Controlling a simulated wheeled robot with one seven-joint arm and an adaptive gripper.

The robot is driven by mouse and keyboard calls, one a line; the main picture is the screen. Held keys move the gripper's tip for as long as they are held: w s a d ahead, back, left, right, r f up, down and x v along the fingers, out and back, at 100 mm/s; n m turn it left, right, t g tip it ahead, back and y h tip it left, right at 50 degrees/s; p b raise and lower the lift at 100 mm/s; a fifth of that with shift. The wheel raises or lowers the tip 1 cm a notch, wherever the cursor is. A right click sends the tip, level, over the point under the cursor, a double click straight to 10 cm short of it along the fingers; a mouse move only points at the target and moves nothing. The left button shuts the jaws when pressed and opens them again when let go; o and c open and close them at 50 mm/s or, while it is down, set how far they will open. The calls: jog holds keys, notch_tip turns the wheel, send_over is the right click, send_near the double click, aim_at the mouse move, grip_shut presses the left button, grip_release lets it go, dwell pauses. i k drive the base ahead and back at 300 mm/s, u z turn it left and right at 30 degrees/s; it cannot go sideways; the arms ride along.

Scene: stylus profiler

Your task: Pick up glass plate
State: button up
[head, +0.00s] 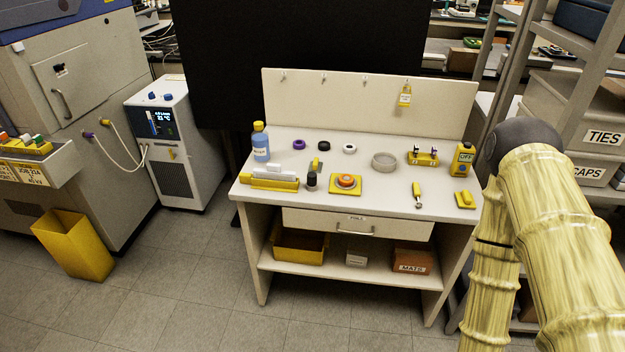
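I cannot clearly make out a flat glass plate. A round, shallow, translucent grey dish (384,161) lies on the white workbench (335,205), right of its middle. It is the most glass-like thing in view, but I cannot tell whether it is the plate. A pale slab on a yellow block (273,178) sits at the bench's front left. My arm shows at the right edge, in front of the shelving. My gripper is outside the picture.
The bench top also holds a blue bottle (260,143), tape rolls (323,146), an orange-topped device (346,182), a yellow tool (417,194) and a yellow meter (462,159). A yellow bin (74,244) stands at left. Floor before the bench is clear.

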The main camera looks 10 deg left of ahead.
aim_at(315, 165)
jog(key=u, duration=0.9)
jog(key=i, duration=0.75)
jog(key=z, duration=0.1)
